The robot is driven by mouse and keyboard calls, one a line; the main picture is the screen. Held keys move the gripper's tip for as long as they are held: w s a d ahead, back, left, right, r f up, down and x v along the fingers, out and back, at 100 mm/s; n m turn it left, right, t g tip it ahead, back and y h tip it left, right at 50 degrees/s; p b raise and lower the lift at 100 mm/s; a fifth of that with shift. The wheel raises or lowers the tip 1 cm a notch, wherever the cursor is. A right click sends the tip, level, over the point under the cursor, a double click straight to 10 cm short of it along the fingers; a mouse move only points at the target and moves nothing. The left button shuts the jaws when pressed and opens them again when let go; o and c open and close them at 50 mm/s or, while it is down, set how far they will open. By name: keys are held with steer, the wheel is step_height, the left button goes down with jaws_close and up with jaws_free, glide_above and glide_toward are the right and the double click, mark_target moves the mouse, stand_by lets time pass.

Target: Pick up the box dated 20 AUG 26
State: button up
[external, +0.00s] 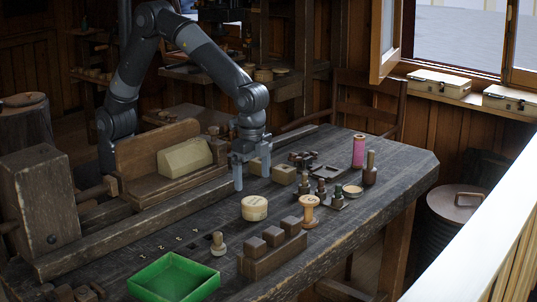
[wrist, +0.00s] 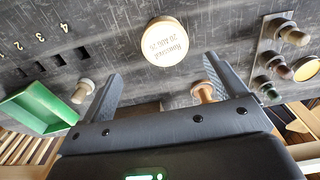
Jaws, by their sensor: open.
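The round cream box (external: 254,208) sits on the dark workbench (external: 130,262), between my gripper and the wooden block with cubes. In the wrist view the box (wrist: 166,41) shows its lid, and the printed date looks like 20 AUG 26. My gripper (external: 252,180) is open and empty, pointing down above the bench, behind the box in the external view. In the wrist view my gripper's fingers (wrist: 162,75) are spread apart, and the box shows past their tips, apart from them.
A wooden spool (external: 309,211) stands right of the box; a pale peg (external: 217,244) stands to its left. A block with cubes (external: 272,257) and a green tray (external: 174,279) are nearer the front. A pink spool (external: 358,151) stands at the back right.

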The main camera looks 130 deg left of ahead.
mark_target(255, 202)
step_height(255, 202, down, 4)
steer(key=shift+r, duration=0.25)
steer(key=shift+w+a+f, duration=0.1)
steer(key=shift+a+f, duration=0.1)
steer(key=shift+f, duration=1.2)
steer(key=shift+w+a+f, duration=0.1)
steer(key=shift+a+f, duration=0.1)
steer(key=shift+f, duration=1.15)
steer(key=shift+c, duration=0.3)
steer(key=c, duration=1)
steer(key=shift+r, duration=0.15)
